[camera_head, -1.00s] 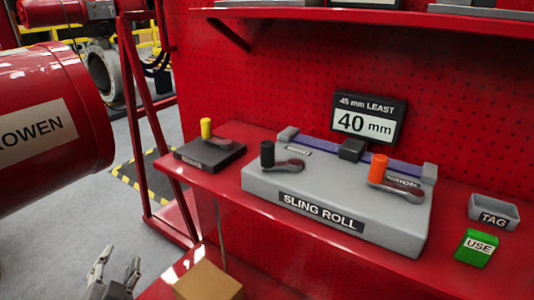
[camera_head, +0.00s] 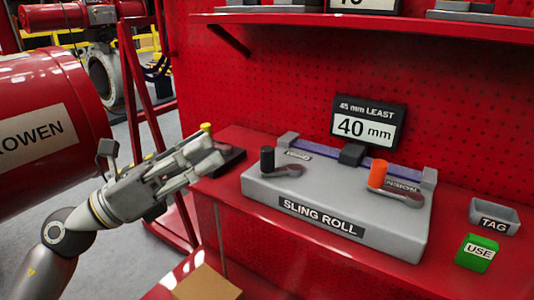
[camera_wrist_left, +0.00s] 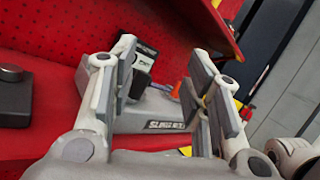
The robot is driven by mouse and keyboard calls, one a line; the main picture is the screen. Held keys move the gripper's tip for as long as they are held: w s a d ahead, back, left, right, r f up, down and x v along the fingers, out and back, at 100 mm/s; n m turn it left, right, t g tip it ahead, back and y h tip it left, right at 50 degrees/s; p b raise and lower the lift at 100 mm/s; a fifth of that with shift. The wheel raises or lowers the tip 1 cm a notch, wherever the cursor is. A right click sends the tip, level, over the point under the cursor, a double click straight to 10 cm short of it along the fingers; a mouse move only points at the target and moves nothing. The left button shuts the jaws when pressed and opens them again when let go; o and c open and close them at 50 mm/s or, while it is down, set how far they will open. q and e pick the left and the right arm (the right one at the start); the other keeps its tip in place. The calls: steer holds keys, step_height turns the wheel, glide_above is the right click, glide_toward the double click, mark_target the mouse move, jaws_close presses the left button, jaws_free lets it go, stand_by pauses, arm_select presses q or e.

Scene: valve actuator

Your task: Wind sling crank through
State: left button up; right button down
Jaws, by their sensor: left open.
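The grey SLING ROLL unit (camera_head: 330,200) sits on the red shelf. It carries a crank with a black upright handle (camera_head: 267,158) at left and one with an orange handle (camera_head: 378,174) at right. A purple strap (camera_head: 400,169) runs along its back. My left gripper (camera_head: 212,152) is open and empty, left of the unit and apart from both cranks. In the left wrist view the unit (camera_wrist_left: 150,115) shows between the open fingers (camera_wrist_left: 160,80).
A display (camera_head: 367,124) reads 40 mm, with "45 mm LEAST" above. A grey TAG tray (camera_head: 494,215) and a green USE block (camera_head: 477,252) stand at right. A red upper shelf (camera_head: 275,20) overhangs. A large red cylinder (camera_head: 50,130) is at left.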

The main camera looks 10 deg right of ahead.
mark_target(267, 155)
arm_select(q)
steer(key=d+f+m+g+y, duration=0.1)
steer(key=d, duration=0.2)
steer(key=w+d+f+m+y, duration=0.1)
steer(key=d+m, duration=0.1)
steer(key=d, duration=0.2)
steer(key=w+d+m+g+y+p, duration=0.1)
steer(key=d+m, duration=0.1)
steer(key=d, duration=0.2)
steer(key=shift+w+d+f+g+y, duration=0.2)
steer(key=shift+w+f+g+y, duration=0.1)
steer(key=shift+f, duration=0.1)
arm_select(e)
steer(key=f, duration=0.1)
steer(key=s+f, duration=0.1)
steer(key=f, duration=0.3)
steer(key=shift+s+d+f, duration=0.1)
steer(key=shift+s+f, duration=0.15)
steer(key=shift+s, duration=0.1)
arm_select(q)
steer(key=shift+s, duration=0.1)
steer(key=shift+c, duration=0.3)
jaws_close()
